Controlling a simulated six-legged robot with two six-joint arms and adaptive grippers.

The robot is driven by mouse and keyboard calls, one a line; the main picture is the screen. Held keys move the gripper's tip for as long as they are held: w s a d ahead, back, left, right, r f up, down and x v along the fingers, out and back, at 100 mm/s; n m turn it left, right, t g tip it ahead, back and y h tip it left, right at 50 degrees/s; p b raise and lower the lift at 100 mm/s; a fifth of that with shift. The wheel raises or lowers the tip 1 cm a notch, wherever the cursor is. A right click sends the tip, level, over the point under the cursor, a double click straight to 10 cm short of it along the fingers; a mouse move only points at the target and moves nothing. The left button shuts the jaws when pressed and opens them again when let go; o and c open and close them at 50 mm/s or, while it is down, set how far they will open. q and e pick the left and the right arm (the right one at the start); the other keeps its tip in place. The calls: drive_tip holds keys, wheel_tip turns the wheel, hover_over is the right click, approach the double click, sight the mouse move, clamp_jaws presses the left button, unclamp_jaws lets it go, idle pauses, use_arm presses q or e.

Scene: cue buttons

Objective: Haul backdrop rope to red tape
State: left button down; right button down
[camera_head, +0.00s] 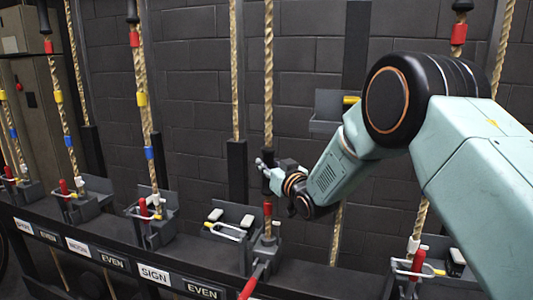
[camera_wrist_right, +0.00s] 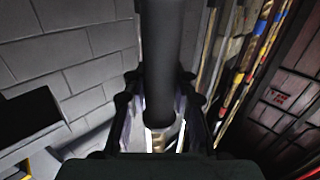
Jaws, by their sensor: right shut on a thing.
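My right gripper (camera_head: 266,176) is shut on a dark sleeve on a twisted tan rope (camera_head: 268,75) in the middle of the head view. In the right wrist view the dark sleeve (camera_wrist_right: 160,60) runs between my fingers (camera_wrist_right: 158,120). Red tape (camera_head: 267,209) is on this rope just below the gripper, right above its rope lock. The red lever (camera_head: 252,283) of this lock tilts down toward the front. No readable label marks this rope as the backdrop. My left gripper is out of view.
Neighbouring ropes (camera_head: 141,75) carry red, yellow and blue tape and pass through locks with upright red levers (camera_head: 143,207). A dark rail with labels, one reading SIGN (camera_head: 154,273), runs along the front. A dark brick wall (camera_head: 195,90) stands behind.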

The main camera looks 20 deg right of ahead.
sight(268, 180)
wheel_tip(268, 180, down, 5)
drive_tip(key=shift+s+f+b, duration=0.1)
drive_tip(key=shift+b, duration=0.75)
drive_tip(key=c, duration=1.5)
unclamp_jaws()
drive_tip(key=o, duration=0.4)
drive_tip(key=shift+s+d+r, duration=0.15)
drive_tip(key=shift+s+r, duration=0.35)
drive_tip(key=shift+r, duration=0.1)
drive_tip(key=shift+o, duration=0.3)
drive_tip(key=shift+w+f, duration=0.3)
drive_tip(key=shift+w, duration=0.2)
drive_tip(key=s+d, duration=0.2)
drive_tip(key=s, duration=0.9)
drive_tip(key=shift+s, duration=0.35)
drive_tip(key=shift+s, duration=0.1)
